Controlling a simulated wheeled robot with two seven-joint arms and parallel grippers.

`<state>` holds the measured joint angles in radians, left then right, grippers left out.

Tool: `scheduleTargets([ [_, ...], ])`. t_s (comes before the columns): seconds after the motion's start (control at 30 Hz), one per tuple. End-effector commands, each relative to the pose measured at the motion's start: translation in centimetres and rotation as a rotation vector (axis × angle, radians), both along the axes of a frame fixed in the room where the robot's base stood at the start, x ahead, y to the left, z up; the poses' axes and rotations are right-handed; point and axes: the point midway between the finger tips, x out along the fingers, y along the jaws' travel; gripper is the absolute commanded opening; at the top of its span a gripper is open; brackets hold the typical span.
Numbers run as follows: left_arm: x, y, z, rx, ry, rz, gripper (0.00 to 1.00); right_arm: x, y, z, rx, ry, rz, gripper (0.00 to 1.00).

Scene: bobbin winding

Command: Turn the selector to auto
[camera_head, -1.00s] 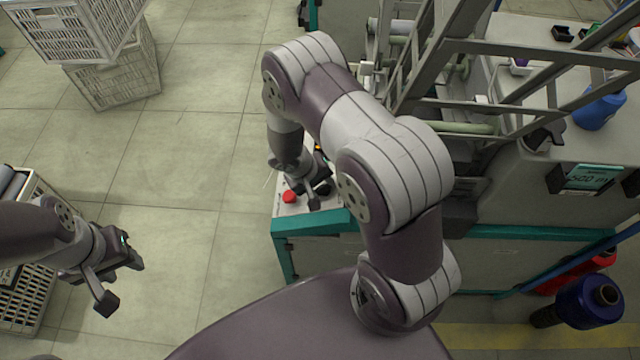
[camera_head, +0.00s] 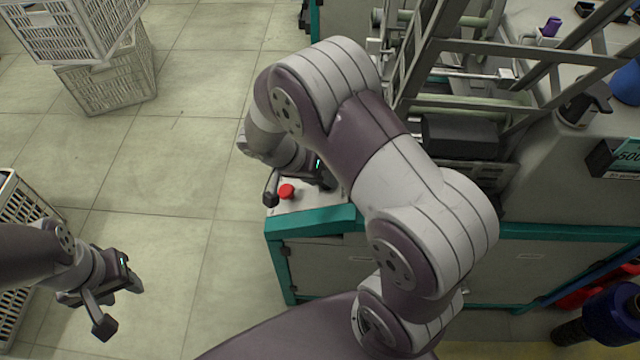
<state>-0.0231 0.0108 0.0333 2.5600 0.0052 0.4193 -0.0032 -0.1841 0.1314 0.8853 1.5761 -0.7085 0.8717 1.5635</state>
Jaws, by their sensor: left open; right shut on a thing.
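My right gripper (camera_head: 300,188) is low over the control panel (camera_head: 312,207) at the left end of the machine bench, beside a red button (camera_head: 287,191). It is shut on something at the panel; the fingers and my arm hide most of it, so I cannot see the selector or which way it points. My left gripper (camera_head: 118,308) is open and empty, above the floor at the lower left, away from the machine.
The winding machine's metal frame (camera_head: 470,48) rises right of my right arm. White crates (camera_head: 108,80) are stacked at the upper left, and another crate (camera_head: 12,205) stands at the left edge. Blue spools (camera_head: 612,318) are at the lower right. Tiled floor between is clear.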

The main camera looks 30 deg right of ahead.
Motion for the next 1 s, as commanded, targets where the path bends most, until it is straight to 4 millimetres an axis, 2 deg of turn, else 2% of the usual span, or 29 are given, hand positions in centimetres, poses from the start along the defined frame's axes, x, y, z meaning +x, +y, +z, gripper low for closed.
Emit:
scheduleTargets([
  [0.1,0.01,0.0,-0.91,0.0,0.0,0.0,0.43,0.1,0.04,-0.24,-0.015,-0.027,-0.063,0.14],
  [0.4,0.0,0.0,-1.48,0.0,0.0,0.0,0.43,0.12,0.05,-0.01,-0.041,-0.068,-0.168,0.14],
  [0.97,0.0,0.0,-1.56,0.0,0.0,0.0,0.43,0.16,0.02,0.1,-0.048,-0.081,-0.196,0.14],
  [1.0,0.0,0.0,-1.56,0.0,0.0,0.0,0.43,0.17,0.03,0.1,-0.048,-0.081,-0.196,0.51],
])
